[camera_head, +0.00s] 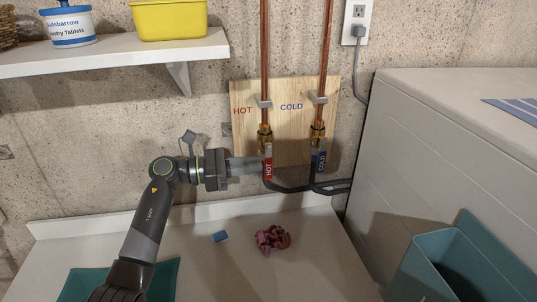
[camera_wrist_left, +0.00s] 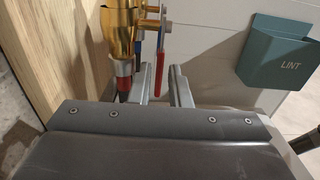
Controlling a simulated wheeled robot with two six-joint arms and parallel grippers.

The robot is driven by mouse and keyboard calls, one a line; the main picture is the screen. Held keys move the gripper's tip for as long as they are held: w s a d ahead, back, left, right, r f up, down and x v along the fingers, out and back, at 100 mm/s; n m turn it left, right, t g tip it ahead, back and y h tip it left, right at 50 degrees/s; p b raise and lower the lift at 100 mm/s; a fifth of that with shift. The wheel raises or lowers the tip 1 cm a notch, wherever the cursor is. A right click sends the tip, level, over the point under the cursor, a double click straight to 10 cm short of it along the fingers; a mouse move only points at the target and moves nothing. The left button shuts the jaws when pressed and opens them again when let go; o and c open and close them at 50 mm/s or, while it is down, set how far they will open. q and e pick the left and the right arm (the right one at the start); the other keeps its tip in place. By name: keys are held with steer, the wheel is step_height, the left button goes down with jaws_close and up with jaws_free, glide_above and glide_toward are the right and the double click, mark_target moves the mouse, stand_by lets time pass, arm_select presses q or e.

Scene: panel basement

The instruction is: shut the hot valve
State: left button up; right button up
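The hot valve is a brass valve (camera_head: 265,138) on the left copper pipe. Its red HOT lever (camera_head: 268,165) hangs straight down, in line with the pipe. My left gripper (camera_head: 256,164) reaches in from the left, with its fingertips at the lever. In the left wrist view the brass body (camera_wrist_left: 117,25) is close at upper left. The red lever (camera_wrist_left: 161,60) hangs there with its lower end in the gap between my two spread fingers (camera_wrist_left: 161,88). I cannot tell whether either finger touches it. My right gripper is not in view.
The cold valve's blue lever (camera_head: 321,160) hangs down just right. Dark hoses (camera_head: 290,188) run below both valves. A shelf (camera_head: 110,53) is at upper left, a white appliance (camera_head: 430,150) at right.

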mark_target(269, 179)
arm_select(q)
steer(key=shift+w+d+p, duration=0.25)
steer(key=shift+d+p, duration=0.1)
steer(key=shift+d, duration=0.85)
steer(key=shift+w+d+p, duration=0.2)
steer(key=shift+d+p, duration=0.1)
steer(key=shift+d, duration=0.85)
jaws_close()
